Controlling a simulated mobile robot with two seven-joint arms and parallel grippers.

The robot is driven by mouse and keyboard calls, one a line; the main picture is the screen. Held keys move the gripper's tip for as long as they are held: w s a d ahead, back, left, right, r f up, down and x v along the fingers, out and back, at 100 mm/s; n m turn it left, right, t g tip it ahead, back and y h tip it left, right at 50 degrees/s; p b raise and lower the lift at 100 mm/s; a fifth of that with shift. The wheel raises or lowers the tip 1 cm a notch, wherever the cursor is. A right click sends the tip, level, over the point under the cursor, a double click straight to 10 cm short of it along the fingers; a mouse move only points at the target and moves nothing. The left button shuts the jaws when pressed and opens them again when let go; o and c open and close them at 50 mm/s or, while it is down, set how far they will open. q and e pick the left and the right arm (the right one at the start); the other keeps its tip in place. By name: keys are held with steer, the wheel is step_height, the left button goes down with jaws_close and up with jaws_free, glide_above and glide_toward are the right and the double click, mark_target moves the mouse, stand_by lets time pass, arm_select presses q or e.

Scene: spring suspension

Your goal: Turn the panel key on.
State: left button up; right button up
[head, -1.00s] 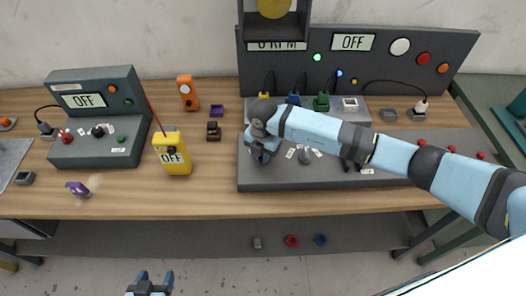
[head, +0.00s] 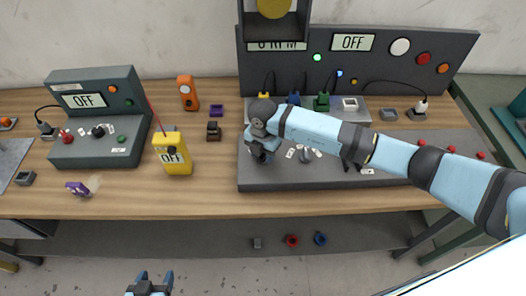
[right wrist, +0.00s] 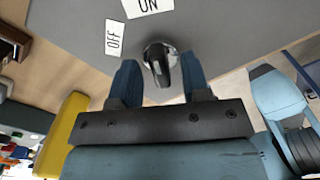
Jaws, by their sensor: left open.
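The panel key (right wrist: 160,66) shows in the right wrist view as a dark lever on a round metal base. It stands near an OFF label (right wrist: 113,38) and an ON label (right wrist: 147,5). My right gripper (right wrist: 162,82) has its two fingers apart, one on each side of the key, with visible gaps. In the head view my right gripper (head: 262,152) is low over the left end of the grey panel (head: 262,182) and hides the key. My left gripper (head: 151,280) is open and empty, at the bottom edge in front of the table.
A green box (head: 97,120) reading OFF is further left. The upright board's right display (head: 352,42) reads OFF. Other controls sit on the panel beside and beneath my right arm.

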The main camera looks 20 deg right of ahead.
step_height(320, 180, up, 14)
steer(key=b, duration=0.2)
stand_by(0.4)
steer(key=shift+f, duration=0.1)
